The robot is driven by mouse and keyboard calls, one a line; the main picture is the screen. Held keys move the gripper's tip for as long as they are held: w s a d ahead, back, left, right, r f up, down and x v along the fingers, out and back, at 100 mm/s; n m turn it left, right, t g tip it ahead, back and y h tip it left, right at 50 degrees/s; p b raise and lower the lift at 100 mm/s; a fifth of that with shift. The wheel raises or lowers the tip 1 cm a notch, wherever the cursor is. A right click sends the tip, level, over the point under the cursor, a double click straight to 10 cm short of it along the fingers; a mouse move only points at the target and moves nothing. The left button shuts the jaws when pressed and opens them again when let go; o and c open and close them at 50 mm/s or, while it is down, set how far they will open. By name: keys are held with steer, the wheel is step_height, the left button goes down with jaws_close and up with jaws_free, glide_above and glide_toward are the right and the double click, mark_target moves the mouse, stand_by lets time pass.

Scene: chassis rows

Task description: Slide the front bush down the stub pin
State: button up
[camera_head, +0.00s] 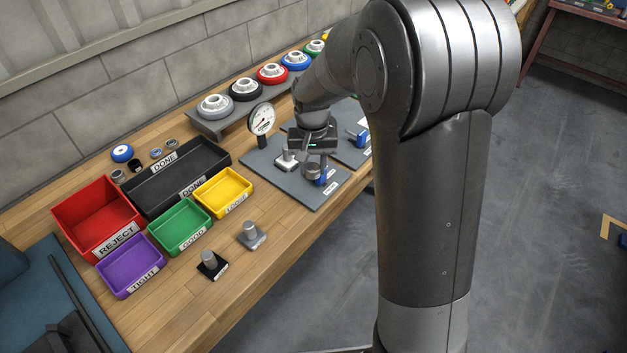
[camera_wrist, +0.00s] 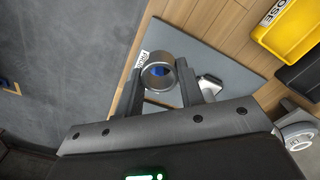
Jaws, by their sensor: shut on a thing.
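My gripper (camera_head: 313,160) is over the grey plate (camera_head: 283,186), with its fingers pointing down. In the wrist view my gripper (camera_wrist: 161,92) is shut on a silver ring-shaped bush (camera_wrist: 172,82), with one finger on each side. The bush (camera_head: 312,171) also shows under the gripper in the head view. A blue stub pin (camera_head: 322,178) stands by the plate's front label, close against the bush in the picture. In the wrist view blue (camera_wrist: 159,71) shows through the bore. How far the bush sits over the pin, if at all, I cannot tell.
A pale block on a post (camera_head: 287,159) stands left of the bush on the plate. A dial gauge (camera_head: 262,119) stands behind. A second plate with a blue part (camera_head: 358,138) is to the right. The yellow tray (camera_head: 222,192) and black trays are to the left.

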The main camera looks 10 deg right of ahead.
steer(key=w+a, duration=0.2)
steer(key=w, duration=0.3)
steer(key=w+a+r, duration=0.1)
steer(key=w+a, duration=0.1)
steer(key=w, duration=0.3)
steer(key=w+a+r, duration=0.1)
steer(key=w+a, duration=0.1)
steer(key=w, duration=0.3)
steer(key=shift+w+a, duration=0.1)
steer(key=shift+w, duration=0.05)
steer(key=shift+w+f, duration=0.1)
steer(key=shift+f, duration=2.25)
steer(key=shift+f, duration=1.2)
steer(key=shift+f, duration=0.65)
steer(key=o, duration=1.1)
